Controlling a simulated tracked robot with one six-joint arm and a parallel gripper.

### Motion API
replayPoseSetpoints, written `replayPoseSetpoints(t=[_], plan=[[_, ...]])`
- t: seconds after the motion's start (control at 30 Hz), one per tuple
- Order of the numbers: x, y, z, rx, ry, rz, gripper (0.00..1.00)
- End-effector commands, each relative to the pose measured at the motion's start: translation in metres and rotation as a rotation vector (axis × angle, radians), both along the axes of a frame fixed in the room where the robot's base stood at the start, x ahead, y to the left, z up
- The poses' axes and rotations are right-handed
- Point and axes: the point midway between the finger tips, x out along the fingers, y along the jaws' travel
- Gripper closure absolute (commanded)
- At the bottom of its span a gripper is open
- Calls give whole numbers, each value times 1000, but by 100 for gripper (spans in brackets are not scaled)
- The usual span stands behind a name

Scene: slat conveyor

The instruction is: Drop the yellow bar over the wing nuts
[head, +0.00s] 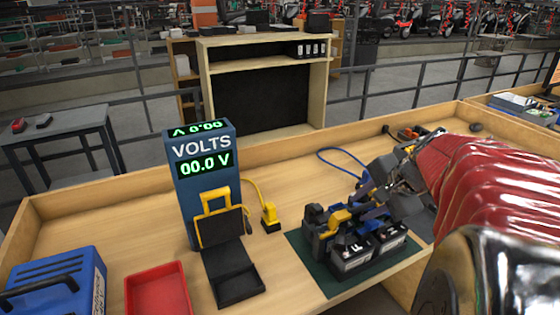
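A yellow bar-like piece (338,217) shows among dark parts on the green mat, just left of my gripper. Two black batteries with grey tops (352,262) stand side by side in front of it. I cannot make out the wing nuts; they are too small or hidden. My gripper (366,208) reaches in from the right, low over the back of the batteries, close to the yellow piece. Its fingers blend with the dark parts there, so I cannot tell whether they are open or touch the yellow piece.
A blue voltmeter (205,185) reads 00.0 V. A black stand with a yellow handle (222,225) is in front of it. A yellow plug (270,216) lies on the bench. A red tray (158,290) and blue case (60,285) are at left. The green mat (303,248) lies underneath.

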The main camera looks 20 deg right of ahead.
Motion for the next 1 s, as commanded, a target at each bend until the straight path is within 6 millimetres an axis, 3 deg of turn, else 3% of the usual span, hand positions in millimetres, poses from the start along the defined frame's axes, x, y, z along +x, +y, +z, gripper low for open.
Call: replayPoseSetpoints(t=[0.27,0.47,1.0], plan=[[-1,0,0,1,1,0,67],[-8,-1,11,-1,-1,-2,67],[-57,-3,86,-2,-1,-2,67]])
